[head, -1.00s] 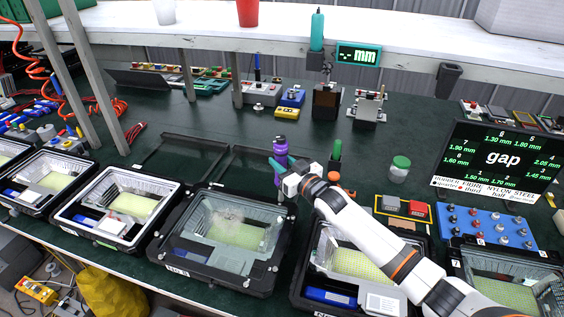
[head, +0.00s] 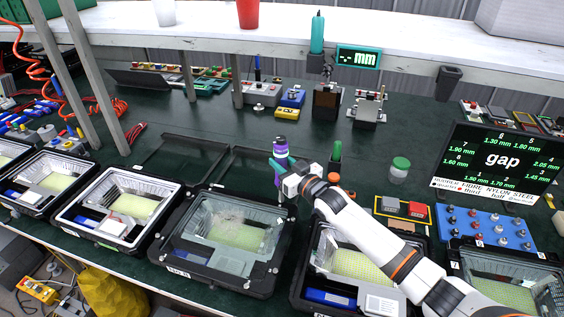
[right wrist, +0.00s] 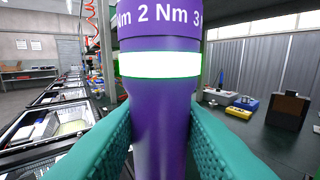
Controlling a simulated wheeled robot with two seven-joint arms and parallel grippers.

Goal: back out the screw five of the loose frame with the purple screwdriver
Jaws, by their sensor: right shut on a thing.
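The purple screwdriver (head: 281,149) stands upright above the far right corner of a black-framed housing. My right gripper (head: 279,166) is shut on its handle. In the right wrist view the screwdriver (right wrist: 160,120) fills the middle between the teal fingers, with a bright white, green-edged band and "Nm" markings above them. The black frame (head: 196,272) lies over the glass of the housing in the middle of the row; I take it for the loose frame. The screwdriver's tip and the screw under it are hidden or too small to make out. My left gripper is not in view.
More housings stand on both sides, one a white-rimmed housing (head: 75,232). A green-handled tool (head: 335,152) and a green-lidded jar (head: 400,169) stand to the right. A blue tray (head: 478,238) and the gap display (head: 500,160) are farther right.

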